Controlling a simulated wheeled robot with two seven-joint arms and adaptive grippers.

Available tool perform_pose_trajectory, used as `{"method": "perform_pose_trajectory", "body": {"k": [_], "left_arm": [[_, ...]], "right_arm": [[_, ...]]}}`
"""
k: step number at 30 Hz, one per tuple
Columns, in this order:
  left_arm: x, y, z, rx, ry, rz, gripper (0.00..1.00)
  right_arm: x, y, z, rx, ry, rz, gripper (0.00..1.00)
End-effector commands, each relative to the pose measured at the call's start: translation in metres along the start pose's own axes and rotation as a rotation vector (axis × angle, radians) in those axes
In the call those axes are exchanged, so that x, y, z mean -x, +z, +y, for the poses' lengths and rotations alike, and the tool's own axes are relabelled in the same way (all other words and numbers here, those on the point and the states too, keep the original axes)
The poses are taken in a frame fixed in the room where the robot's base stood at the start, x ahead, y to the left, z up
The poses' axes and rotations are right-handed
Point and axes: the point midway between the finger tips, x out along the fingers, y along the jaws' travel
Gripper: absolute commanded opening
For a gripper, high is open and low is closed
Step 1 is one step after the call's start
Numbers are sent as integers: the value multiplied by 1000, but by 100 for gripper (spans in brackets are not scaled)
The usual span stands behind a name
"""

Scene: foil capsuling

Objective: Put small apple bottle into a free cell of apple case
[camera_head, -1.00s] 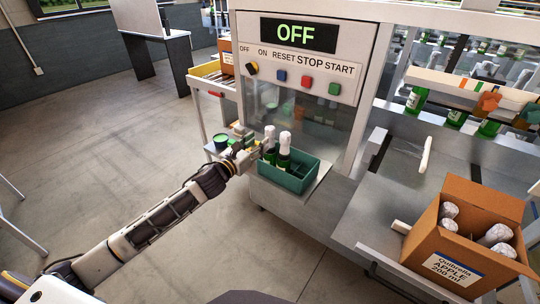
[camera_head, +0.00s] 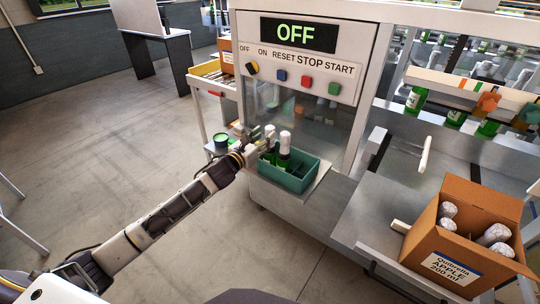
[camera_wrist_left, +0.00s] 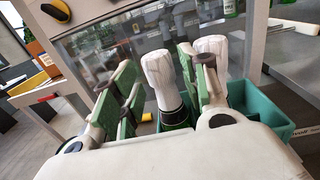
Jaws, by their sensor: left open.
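Two green bottles with white foil tops stand upright in a teal bin (camera_head: 306,178): a near one (camera_head: 285,150) and one beside it (camera_head: 269,135). My left gripper (camera_head: 258,143) is at the bin's left side, close to the bottles. In the left wrist view its green-padded fingers (camera_wrist_left: 160,88) are open. One foil-topped bottle (camera_wrist_left: 160,72) shows in the gap between them, and the other (camera_wrist_left: 212,48) is behind the right finger. I cannot tell whether the fingers touch glass. The cardboard apple case (camera_head: 440,266) is at the right, open, with several foil-topped bottles inside. My right gripper is not in view.
The machine panel (camera_head: 300,60) reads OFF, above a clear window behind the bin. A steel worktop (camera_head: 370,215) lies between bin and case, with a white handle-like piece (camera_head: 425,154) over it. A small side table with a green round container (camera_head: 221,139) is at left.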

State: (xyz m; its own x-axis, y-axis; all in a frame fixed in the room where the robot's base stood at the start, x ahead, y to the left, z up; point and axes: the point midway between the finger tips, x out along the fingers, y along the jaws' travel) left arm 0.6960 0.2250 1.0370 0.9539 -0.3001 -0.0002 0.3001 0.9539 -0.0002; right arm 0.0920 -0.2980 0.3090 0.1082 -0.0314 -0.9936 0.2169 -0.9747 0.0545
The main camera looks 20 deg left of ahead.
Motion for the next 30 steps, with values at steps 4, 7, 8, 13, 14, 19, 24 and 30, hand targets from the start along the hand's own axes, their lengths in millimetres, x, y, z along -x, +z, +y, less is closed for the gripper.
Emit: {"method": "perform_pose_trajectory", "body": {"k": [4, 7, 8, 13, 14, 19, 24, 30], "left_arm": [[-4, 1, 1, 1, 1, 0, 44], [-9, 2, 1, -1, 1, -1, 44], [-12, 2, 2, 1, 1, -1, 44], [-26, 3, 3, 1, 0, -1, 44], [-28, 3, 3, 2, 0, -1, 44], [-42, 2, 4, 2, 1, -1, 44], [-50, 2, 3, 0, 1, 0, 44], [-52, 1, 3, 0, 0, 1, 44]], "right_arm": [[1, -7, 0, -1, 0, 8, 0], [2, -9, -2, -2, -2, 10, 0], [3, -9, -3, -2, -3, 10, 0], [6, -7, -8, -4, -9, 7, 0], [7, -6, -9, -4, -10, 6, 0], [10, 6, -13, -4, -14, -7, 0], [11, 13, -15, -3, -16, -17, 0], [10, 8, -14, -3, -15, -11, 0]]}}
